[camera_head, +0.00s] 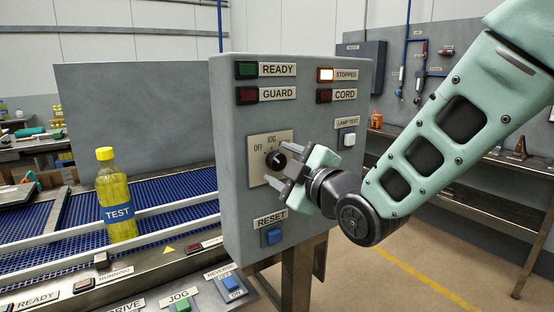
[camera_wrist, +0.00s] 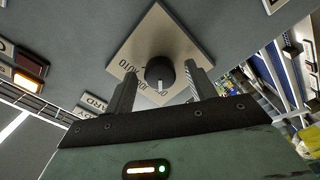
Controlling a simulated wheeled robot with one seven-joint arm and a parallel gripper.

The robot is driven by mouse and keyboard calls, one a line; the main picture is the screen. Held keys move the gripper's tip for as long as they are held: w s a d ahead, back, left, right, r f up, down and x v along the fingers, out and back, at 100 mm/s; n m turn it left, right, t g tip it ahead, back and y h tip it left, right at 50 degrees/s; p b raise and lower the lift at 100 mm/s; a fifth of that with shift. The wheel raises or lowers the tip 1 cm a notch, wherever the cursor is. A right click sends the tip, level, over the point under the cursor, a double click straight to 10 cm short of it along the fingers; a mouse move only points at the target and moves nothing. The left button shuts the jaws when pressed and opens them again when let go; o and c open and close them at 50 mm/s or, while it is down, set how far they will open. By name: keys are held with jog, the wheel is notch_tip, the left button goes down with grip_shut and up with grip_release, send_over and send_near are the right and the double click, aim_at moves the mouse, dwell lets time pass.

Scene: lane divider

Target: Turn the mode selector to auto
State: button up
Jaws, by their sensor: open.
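The mode selector is a round black knob (camera_head: 274,160) with a white pointer mark, on a pale plate (camera_head: 257,150) on the grey control box. My gripper (camera_head: 283,168) is open in front of the plate. Its fingers show either side of the knob, with visible gaps.
The amber STOPPED lamp (camera_head: 325,74) is lit. The LAMP TEST button (camera_head: 347,139) and blue RESET button (camera_head: 273,236) are close to my gripper. A yellow TEST bottle (camera_head: 116,195) stands on the blue conveyor (camera_head: 165,190) at left.

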jog(key=c, duration=1)
jog(key=shift+f+m+b, duration=0.1)
jog(key=shift+m+b, duration=0.2)
jog(key=shift+b, duration=0.2)
jog(key=m+b, duration=0.2)
jog(key=b, duration=0.1)
jog(key=shift+f+m, duration=0.15)
jog(key=shift+m, duration=0.25)
jog(key=m+b, duration=0.5)
jog(key=b, duration=0.1)
jog(key=m+b, duration=0.3)
jog(key=m, duration=0.2)
jog(key=shift+b, duration=0.35)
jog(key=shift+m+b, duration=1.3)
jog(key=shift+m, duration=0.9)
